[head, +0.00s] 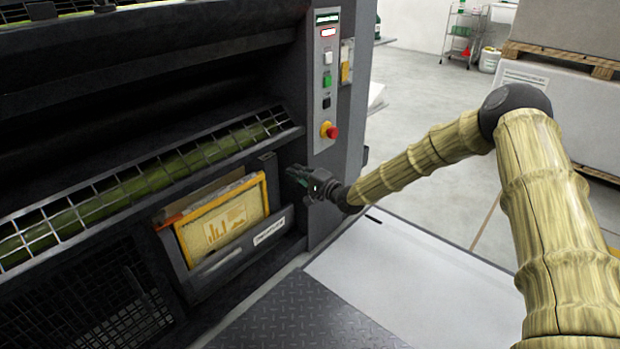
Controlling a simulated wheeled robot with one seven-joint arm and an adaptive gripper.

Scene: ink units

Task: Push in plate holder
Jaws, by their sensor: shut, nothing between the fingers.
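The likely plate holder is a dark tray-like pocket (236,262) low on the front of the press, with a pale label on its front wall. It stands tilted out from the machine, and a yellow-framed panel (224,221) leans in it with other flat sheets behind. My gripper (296,176) is shut and empty. It is to the right of the holder's upper right corner, close to the machine front. Whether it touches anything I cannot tell.
A control strip (326,78) with buttons and a red emergency knob (331,131) is above my gripper. A wire guard (150,178) runs above the holder. A dark tread plate (305,318) and a pale platform (400,275) lie in front. Stacked pallets (570,60) stand at the back right.

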